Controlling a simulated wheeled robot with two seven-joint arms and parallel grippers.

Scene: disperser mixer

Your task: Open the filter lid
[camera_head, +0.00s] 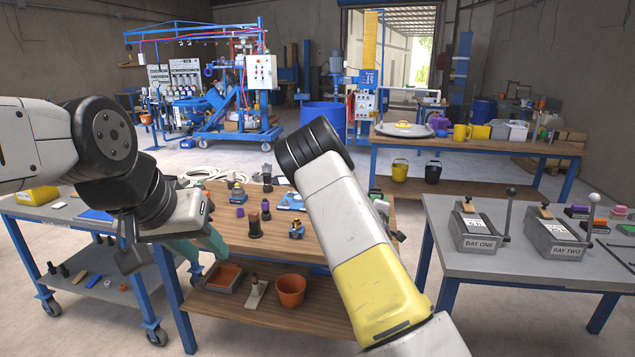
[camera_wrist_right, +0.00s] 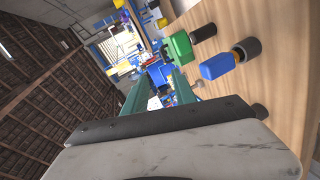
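I cannot pick out the filter or its lid for certain. A dark brown capped cylinder (camera_head: 254,226) stands upright on the wooden table (camera_head: 330,240), with small purple and dark cylinders behind it. In the right wrist view a green block (camera_wrist_right: 179,46), a blue body (camera_wrist_right: 217,66) and a dark round end piece (camera_wrist_right: 247,48) show on the wood. My left gripper (camera_head: 203,247) has teal fingers, apart and empty, at the table's left edge. My right gripper (camera_wrist_right: 160,88) shows its teal fingers apart in the wrist view; in the head view my right arm hides it.
A grey cart (camera_head: 60,232) stands at left. At right a grey table (camera_head: 480,262) carries bay one (camera_head: 476,228) and bay two (camera_head: 556,236). A wooden bench (camera_head: 480,146) stands behind.

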